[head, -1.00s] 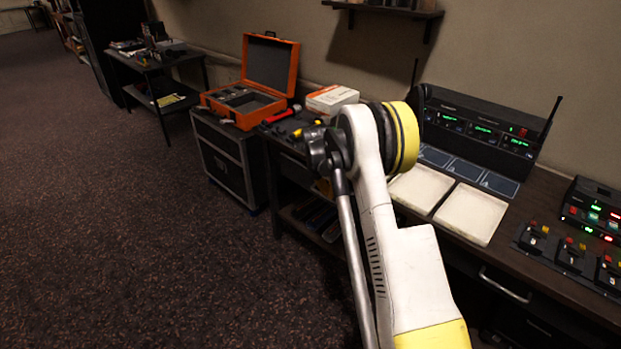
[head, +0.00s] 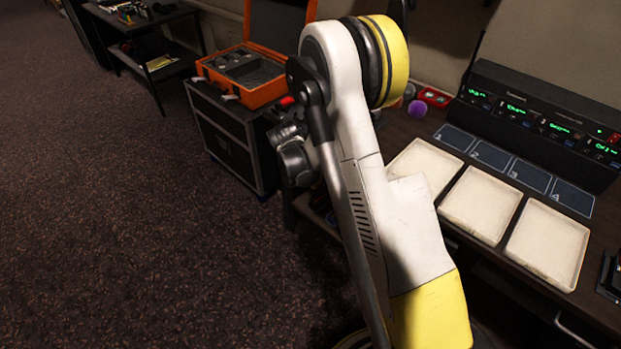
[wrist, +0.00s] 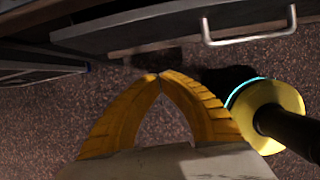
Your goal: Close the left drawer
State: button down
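A dark drawer front (wrist: 140,32) with a silver bar handle (wrist: 250,39) shows at the top of the wrist view. I cannot tell how far this drawer stands out, or whether it is the left one. My gripper (wrist: 160,76) has its yellow fingertips together with nothing between them. It is above the carpet, apart from the drawer front and left of the handle in the picture. In the head view another view of a silver handle (head: 575,332) shows under the desk at lower right. My arm hides the gripper and much of the desk's left front there.
The desk (head: 405,128) carries several pale trays (head: 543,245) and a console (head: 540,125). A black case (head: 232,145) with an open orange toolbox (head: 245,78) stands left of it. Carpet (head: 130,220) at left is clear.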

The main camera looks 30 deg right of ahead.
aim_at(325, 182)
jog(key=d+f+b, duration=0.1)
jog(key=d, duration=0.1)
jog(key=w+d+f+b, duration=0.1)
jog(key=f, duration=0.1)
jog(key=w+d+f+b, duration=0.1)
jog(key=d+f, duration=0.1)
jog(key=shift+w+d+f+b, duration=0.1)
jog(key=shift+w+d+b, duration=0.05)
jog(key=shift+d+b, duration=0.2)
jog(key=shift+d, duration=0.1)
